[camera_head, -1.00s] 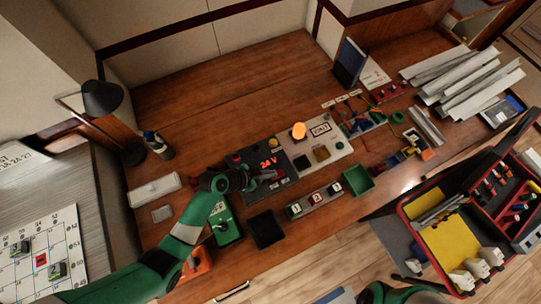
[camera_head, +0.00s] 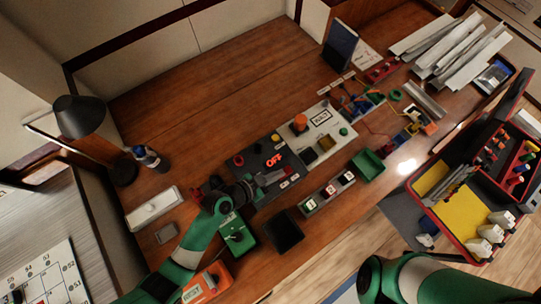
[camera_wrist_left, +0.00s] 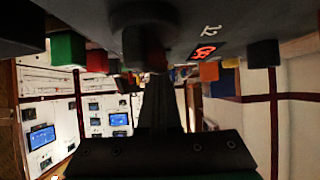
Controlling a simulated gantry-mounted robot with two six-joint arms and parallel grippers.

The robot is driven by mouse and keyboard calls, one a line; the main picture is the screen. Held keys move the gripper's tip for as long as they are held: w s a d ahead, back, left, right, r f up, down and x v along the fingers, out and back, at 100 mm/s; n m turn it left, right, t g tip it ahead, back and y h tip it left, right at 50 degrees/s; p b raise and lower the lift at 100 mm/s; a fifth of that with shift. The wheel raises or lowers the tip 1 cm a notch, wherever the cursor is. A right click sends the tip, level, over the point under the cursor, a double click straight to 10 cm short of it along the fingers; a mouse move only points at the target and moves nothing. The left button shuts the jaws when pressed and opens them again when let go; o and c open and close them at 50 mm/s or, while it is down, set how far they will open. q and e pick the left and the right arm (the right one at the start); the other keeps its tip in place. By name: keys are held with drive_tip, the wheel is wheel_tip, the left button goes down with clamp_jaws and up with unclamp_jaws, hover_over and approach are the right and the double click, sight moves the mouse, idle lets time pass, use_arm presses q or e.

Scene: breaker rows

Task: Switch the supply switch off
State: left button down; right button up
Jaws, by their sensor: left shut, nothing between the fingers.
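The dark supply unit (camera_head: 254,151) lies on the wooden bench, and its red display (camera_head: 274,161) reads OFF. My left gripper (camera_head: 258,181) is shut and empty, low over the near part of the unit. It hides part of that area, so the supply switch cannot be made out clearly. In the left wrist view, my shut fingers (camera_wrist_left: 160,100) point at a dark knob-like part with some red (camera_wrist_left: 145,48) on the unit's face. Whether they touch it cannot be told. My right gripper is out of view; only part of that arm shows at lower right.
A pale panel with an orange lamp (camera_head: 299,122) adjoins the unit. A green box (camera_head: 236,236), a black tray (camera_head: 283,232), a numbered strip (camera_head: 328,193) and a green tray (camera_head: 368,163) lie nearby. The back left of the bench (camera_head: 190,110) is clear.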

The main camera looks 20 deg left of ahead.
use_arm(q)
drive_tip(key=shift+s+a+f+p, duration=0.1)
drive_tip(key=shift+a+p, duration=0.3)
drive_tip(key=shift+a, duration=0.05)
drive_tip(key=shift+d, duration=0.35)
drive_tip(key=shift+w+d+r, duration=0.4)
drive_tip(key=shift+w+r, duration=0.05)
drive_tip(key=shift+w, duration=0.25)
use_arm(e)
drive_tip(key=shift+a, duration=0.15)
